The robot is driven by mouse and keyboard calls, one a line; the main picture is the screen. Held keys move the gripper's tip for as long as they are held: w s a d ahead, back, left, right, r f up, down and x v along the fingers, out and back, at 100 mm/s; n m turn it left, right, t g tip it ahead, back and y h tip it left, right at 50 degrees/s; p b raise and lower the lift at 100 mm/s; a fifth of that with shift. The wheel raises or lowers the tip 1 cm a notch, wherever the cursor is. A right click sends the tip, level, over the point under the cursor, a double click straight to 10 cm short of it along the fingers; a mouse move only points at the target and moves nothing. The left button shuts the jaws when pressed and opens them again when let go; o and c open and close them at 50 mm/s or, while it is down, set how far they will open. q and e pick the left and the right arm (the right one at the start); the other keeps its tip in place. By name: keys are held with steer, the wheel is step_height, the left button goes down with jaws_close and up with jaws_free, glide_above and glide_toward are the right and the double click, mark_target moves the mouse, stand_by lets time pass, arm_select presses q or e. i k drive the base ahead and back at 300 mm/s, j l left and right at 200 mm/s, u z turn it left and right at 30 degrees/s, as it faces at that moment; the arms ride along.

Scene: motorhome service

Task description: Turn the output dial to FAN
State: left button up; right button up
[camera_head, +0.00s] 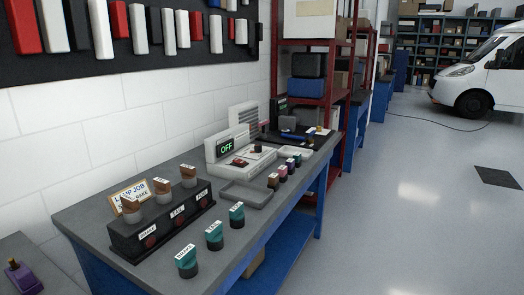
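A light grey bench unit (252,168) stands on the grey workbench (85,208), against the white wall. Its raised display (226,148) reads OFF in green letters. A small dark knob (258,148) stands up from the unit's top. It may be the output dial, but its pointer and any FAN marking are too small to read. A red rocker-like part (240,162) sits in front of the display. Neither of my grippers is in view, and nothing touches the unit.
A black block (125,236) with several brown-topped plugs and a "LAMP JOB" card (131,196) stands nearer. Several teal-topped plugs (187,262) line the front edge. An empty grey tray (247,194) lies before the unit. Open floor (400,220) is on the right.

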mark_target(258, 147)
steer(key=i+l+z, duration=0.2)
steer(key=i, duration=0.25)
steer(key=i+l+z, duration=0.15)
steer(key=i, duration=0.35)
